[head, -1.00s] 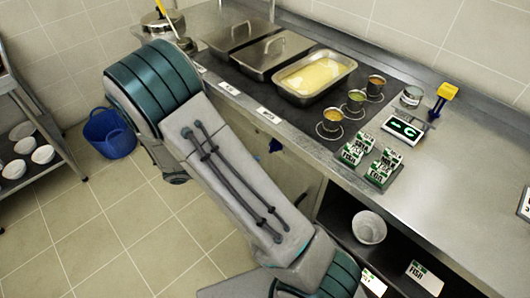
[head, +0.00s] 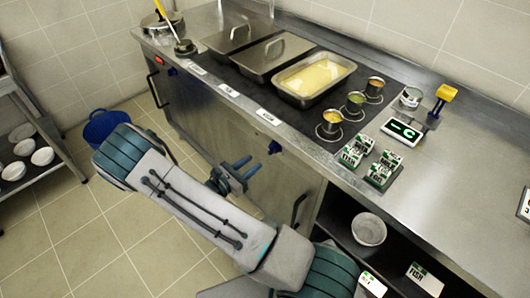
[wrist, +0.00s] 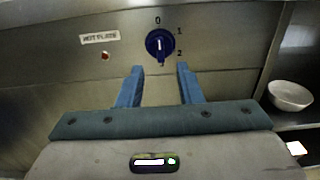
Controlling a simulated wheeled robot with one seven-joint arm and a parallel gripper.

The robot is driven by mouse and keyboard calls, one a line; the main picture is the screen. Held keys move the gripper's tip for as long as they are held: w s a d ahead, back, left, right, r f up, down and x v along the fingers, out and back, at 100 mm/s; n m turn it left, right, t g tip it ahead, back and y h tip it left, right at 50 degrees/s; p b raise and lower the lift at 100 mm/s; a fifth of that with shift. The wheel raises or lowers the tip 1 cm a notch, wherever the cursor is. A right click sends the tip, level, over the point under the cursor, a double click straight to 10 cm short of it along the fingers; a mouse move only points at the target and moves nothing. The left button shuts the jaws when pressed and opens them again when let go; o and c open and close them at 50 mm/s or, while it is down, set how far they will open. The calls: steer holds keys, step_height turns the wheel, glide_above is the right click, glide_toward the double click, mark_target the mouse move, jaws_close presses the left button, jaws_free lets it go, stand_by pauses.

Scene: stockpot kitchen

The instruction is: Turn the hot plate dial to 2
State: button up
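The hot plate dial (wrist: 159,44) is a round dark blue knob on the steel counter front. In the wrist view it has the numbers 0 above, 1 at upper right and 2 at lower right. Its white mark looks upright, in line with 0. The dial (head: 274,146) also shows in the head view, below the counter edge. My gripper (wrist: 160,69) is open, its two blue fingers apart and empty, just below the dial in the wrist view. In the head view my gripper (head: 245,168) is in front of the panel, apart from the dial.
A "HOT PLATE" label (wrist: 100,38) and a small red light (wrist: 105,56) are left of the dial. A white bowl (wrist: 291,95) sits on the open shelf at right. Pans (head: 314,98) and small cups stand on the counter above. A blue bucket (head: 107,125) is on the floor.

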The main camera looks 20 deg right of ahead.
mark_target(269, 151)
steer(key=x, duration=0.7)
steer(key=shift+p, duration=0.35)
jaws_close()
